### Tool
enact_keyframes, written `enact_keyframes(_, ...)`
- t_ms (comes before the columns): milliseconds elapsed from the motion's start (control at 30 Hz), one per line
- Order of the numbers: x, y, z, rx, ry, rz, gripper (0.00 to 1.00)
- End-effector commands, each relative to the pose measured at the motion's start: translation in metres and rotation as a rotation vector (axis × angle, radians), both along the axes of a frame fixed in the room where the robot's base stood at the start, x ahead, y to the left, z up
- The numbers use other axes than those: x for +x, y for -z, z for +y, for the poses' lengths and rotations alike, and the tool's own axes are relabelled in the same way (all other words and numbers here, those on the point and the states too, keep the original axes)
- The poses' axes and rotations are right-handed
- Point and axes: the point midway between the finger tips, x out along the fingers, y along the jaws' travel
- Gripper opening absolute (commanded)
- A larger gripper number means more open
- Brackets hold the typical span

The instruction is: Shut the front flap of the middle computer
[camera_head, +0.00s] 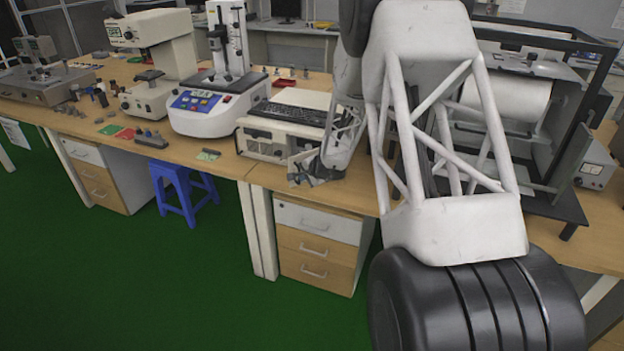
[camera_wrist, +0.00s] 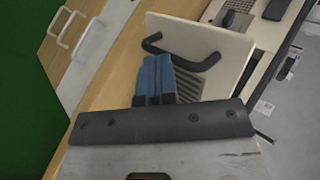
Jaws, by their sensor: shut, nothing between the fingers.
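The middle computer (camera_head: 265,143) is a cream, low box on the bench edge, with a dark keyboard (camera_head: 288,114) on top. Its front flap is a cream panel (camera_wrist: 212,42) with a black bar handle (camera_wrist: 200,64) in the wrist view; my arm hides much of the computer's right side in the head view. My gripper (camera_wrist: 154,66) has its blue fingers together and empty. The fingertips overlap the handle in the wrist view; I cannot tell if they touch it. How far the flap stands open is unclear.
A white tester with a blue panel (camera_head: 205,112) stands left of the computer. A black-framed machine (camera_head: 560,130) is at the right. White-fronted drawers (camera_head: 318,225) are below the bench, with a blue stool (camera_head: 180,185) to their left. The green floor in front is clear.

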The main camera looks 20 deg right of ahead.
Motion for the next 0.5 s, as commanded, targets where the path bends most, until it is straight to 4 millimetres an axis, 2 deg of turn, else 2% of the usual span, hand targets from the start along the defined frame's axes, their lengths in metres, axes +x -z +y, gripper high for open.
enact_keyframes(500,0.036,0.0,0.017,0.0,0.228,-0.001,0.0)
